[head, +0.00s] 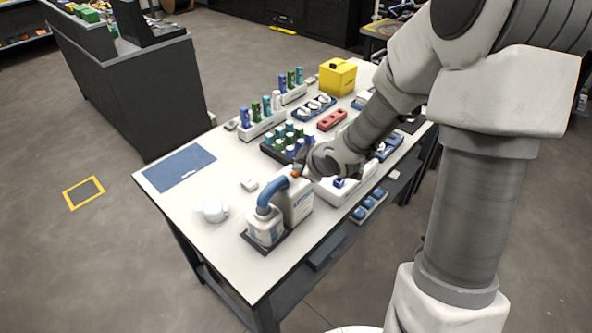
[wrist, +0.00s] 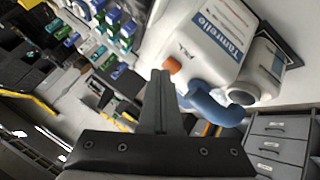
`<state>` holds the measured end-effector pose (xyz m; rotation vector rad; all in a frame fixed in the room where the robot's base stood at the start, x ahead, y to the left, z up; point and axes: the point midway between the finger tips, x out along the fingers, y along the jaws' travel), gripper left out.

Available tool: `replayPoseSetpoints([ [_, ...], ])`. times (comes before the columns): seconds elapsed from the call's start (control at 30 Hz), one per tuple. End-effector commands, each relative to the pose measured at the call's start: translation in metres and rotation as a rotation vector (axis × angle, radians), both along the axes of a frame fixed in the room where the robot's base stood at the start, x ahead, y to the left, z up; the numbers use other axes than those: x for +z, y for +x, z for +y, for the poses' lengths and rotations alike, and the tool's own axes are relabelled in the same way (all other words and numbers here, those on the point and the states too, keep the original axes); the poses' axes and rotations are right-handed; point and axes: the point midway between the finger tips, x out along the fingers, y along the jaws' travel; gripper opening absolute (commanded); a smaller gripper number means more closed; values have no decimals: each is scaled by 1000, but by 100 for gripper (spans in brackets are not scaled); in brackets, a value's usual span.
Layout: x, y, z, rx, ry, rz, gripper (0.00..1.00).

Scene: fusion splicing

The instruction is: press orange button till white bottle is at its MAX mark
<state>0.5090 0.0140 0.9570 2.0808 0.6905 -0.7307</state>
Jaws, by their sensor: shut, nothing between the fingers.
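A white dispenser (head: 298,201) stands on the near part of the table, with an orange button (head: 295,174) on top and a thick blue spout (head: 270,192) curving down toward a white bottle (head: 264,231). In the wrist view, the orange button (wrist: 173,65), blue spout (wrist: 212,104) and white bottle (wrist: 264,74) are also visible. The bottle's MAX mark and liquid level cannot be made out. My gripper (wrist: 160,76) is shut and empty, its tips close beside the orange button; I cannot tell whether they touch.
A dark tray (head: 256,244) lies under the bottle. A round white container (head: 214,210) and a blue mat (head: 180,168) lie to the left. Racks of coloured bottles (head: 262,122) and a yellow box (head: 338,76) stand farther back. The table's left front is mostly free.

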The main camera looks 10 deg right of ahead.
Motion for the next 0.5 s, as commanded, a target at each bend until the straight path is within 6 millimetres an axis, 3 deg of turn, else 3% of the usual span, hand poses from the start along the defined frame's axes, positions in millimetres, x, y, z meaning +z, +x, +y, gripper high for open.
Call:
replayPoseSetpoints([
  [0.13, 11, 0, 0, 0, 0, 0, 0],
  [0.5, 12, 0, 0, 0, 0, 0, 0],
])
